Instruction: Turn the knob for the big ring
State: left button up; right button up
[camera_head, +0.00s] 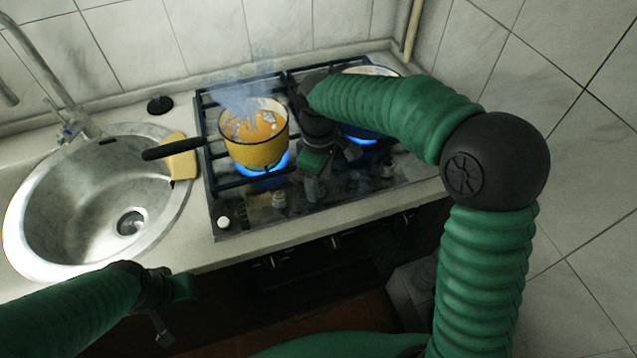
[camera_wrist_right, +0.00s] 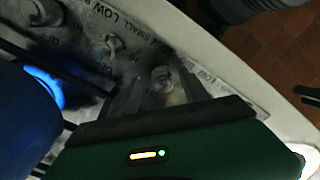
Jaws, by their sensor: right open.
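The black gas hob (camera_head: 229,197) has control knobs along its front strip. A pale knob (camera_head: 223,222) is at the left end and a grey knob (camera_head: 279,200) is further right. My right gripper (camera_head: 331,172) is open over the right part of the strip and hides part of it. In the right wrist view, a knob (camera_wrist_right: 163,80) shows just beyond the gripper's green body. Two more knobs, one at the middle (camera_wrist_right: 111,45) and one at the upper left (camera_wrist_right: 42,36), stand apart from it. My left gripper (camera_head: 172,305) hangs near the counter's front edge, away from the hob; its jaw gap is unclear.
A steaming yellow pot (camera_head: 254,153) stands over a blue flame, its dark handle pointing left. A blue pot with a pale rim (camera_head: 370,70) stands over another flame, partly behind my right arm. A round sink (camera_head: 85,190) is at the left.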

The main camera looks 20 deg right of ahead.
jog(key=shift+f, duration=0.15)
jog(key=shift+a, duration=0.3)
jog(key=c, duration=0.4)
jog(key=shift+d, duration=0.1)
grip_shut()
